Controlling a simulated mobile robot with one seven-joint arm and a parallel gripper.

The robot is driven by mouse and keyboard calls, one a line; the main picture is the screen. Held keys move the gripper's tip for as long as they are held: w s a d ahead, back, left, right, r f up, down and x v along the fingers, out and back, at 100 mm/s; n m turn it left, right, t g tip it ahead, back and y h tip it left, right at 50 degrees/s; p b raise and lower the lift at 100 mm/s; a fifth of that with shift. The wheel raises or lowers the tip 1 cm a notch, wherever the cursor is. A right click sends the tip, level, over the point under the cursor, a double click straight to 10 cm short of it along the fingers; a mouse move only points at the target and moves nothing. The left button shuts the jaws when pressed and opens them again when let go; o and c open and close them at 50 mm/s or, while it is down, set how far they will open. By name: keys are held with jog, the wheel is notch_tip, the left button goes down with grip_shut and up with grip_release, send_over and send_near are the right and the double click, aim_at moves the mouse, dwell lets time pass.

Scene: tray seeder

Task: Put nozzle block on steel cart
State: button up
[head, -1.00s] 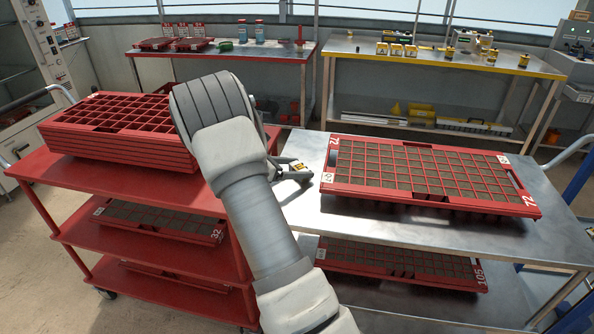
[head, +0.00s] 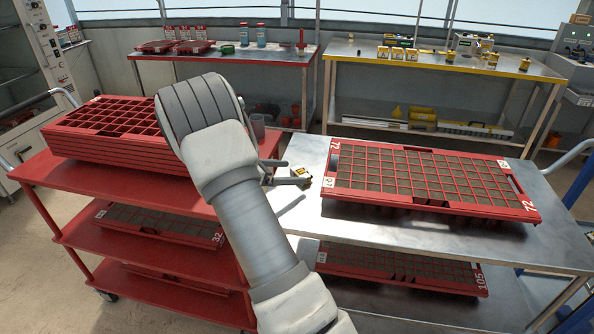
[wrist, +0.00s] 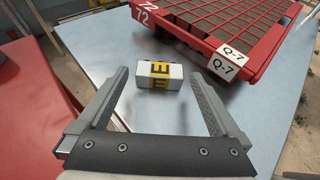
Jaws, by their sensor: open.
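The nozzle block appears to be the small white block with a yellow band and a black E (wrist: 159,77). It lies on the bare top of the steel cart (wrist: 105,45), near the left edge in the head view, where the block (head: 301,173) is small and partly hidden. My gripper (wrist: 158,72) is open and empty. In the wrist view the block shows between its fingertips, with a gap on both sides. In the head view my fingers (head: 288,175) are just above the cart top (head: 400,232), beside the block.
A red tray marked 72 (head: 335,202) fills much of the steel cart to the right of the block. The red cart (head: 120,185) with stacked red trays (head: 120,150) stands close on the left. A yellow-edged table (head: 430,62) with several small blocks stands behind.

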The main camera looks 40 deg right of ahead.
jog(key=s+p+v, duration=0.1)
jog(key=v, duration=0.7)
jog(key=s+a+r+m+t+y, duration=0.3)
jog(key=s+a+r+m+y, duration=0.3)
jog(key=s+a, duration=0.4)
jog(key=s+a+r+m+t+y, duration=0.3)
jog(key=s+a+r+m+y, duration=0.4)
jog(key=s, duration=0.9)
jog(key=a+r+m, duration=0.2)
jog(key=a+m, duration=0.1)
jog(key=m, duration=0.1)
jog(key=shift+s+a+t, duration=0.25)
jog(key=shift+a+t, duration=0.05)
notch_tip(320, 180, up, 12)
jog(key=p, duration=1.2)
jog(key=shift+r+p, duration=0.2)
jog(key=shift+p, duration=0.1)
